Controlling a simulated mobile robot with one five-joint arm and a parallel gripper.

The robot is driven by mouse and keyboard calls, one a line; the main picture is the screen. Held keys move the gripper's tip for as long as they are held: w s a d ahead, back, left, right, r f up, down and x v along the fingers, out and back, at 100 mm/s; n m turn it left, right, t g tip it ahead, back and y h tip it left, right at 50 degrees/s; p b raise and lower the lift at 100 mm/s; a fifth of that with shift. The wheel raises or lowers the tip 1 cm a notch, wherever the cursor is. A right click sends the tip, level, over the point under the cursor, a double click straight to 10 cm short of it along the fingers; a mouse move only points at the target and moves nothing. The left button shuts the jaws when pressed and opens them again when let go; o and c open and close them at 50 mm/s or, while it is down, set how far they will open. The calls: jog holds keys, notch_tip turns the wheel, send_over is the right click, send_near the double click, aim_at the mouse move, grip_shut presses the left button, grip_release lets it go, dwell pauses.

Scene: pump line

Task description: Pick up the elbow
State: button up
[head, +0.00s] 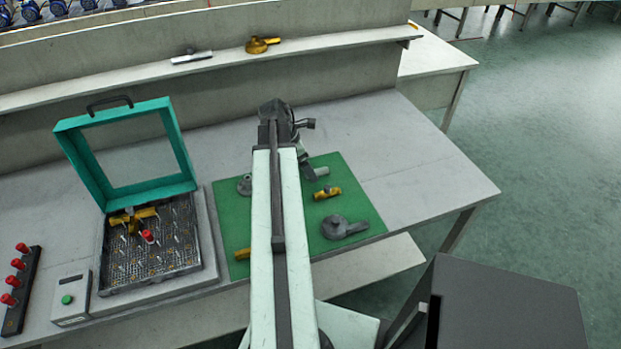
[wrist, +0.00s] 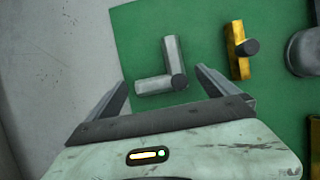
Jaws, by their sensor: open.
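The elbow (wrist: 171,58) is a grey L-shaped pipe piece lying on the green mat (wrist: 137,35). In the head view, the elbow (head: 319,172) shows partly at the mat's upper middle, beside the end of my arm. My gripper (wrist: 162,78) is open and empty, its two fingers pointing at the elbow. In the wrist view the elbow's corner lies between the finger lines, closer to the right finger; I cannot tell the height gap. In the head view my gripper (head: 305,160) is mostly hidden by my arm.
A yellow tee (wrist: 237,50) lies right of the elbow. A grey pump-shaped part (head: 341,228) and a yellow piece (head: 242,254) are on the mat. A test box with its teal lid (head: 70,150) open stands left. The bench's right end is clear.

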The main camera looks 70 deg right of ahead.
jog(key=shift+r, duration=0.1)
jog(key=c, duration=1.6)
notch_tip(320, 180, up, 10)
jog(key=p, duration=1)
jog(key=shift+a, duration=0.1)
